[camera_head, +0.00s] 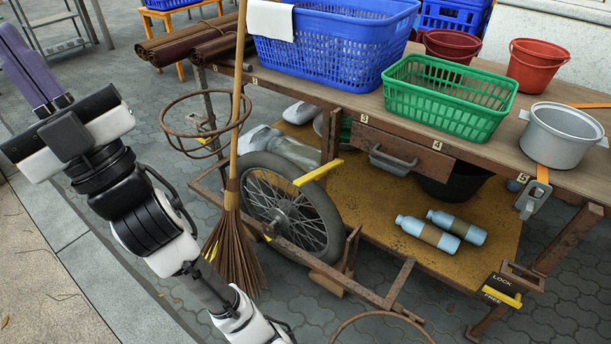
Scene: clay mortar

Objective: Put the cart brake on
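The cart is a wooden-topped metal frame with a spoked wheel (284,207) beneath its near left side. A yellow-handled lever (504,297) sits at the lower right, by a black plate (506,284) marked LOCK and FREE. The yellow handle lies at the FREE end of the plate. A yellow bar (318,172) lies across the top of the wheel. Whether anything presses on the tyre is not clear. My gripper (12,35) is at the upper left, far from the cart lever. Its two purple fingers lie close together with nothing visible between them.
A broom (234,250) and a rusty ring (200,125) stand at the cart's left side. Blue (335,45) and green (448,98) baskets, a grey pot (560,136) and a red bucket (537,65) stand on top. Two bottles (428,232) lie on the lower shelf. Paving at left is mostly clear.

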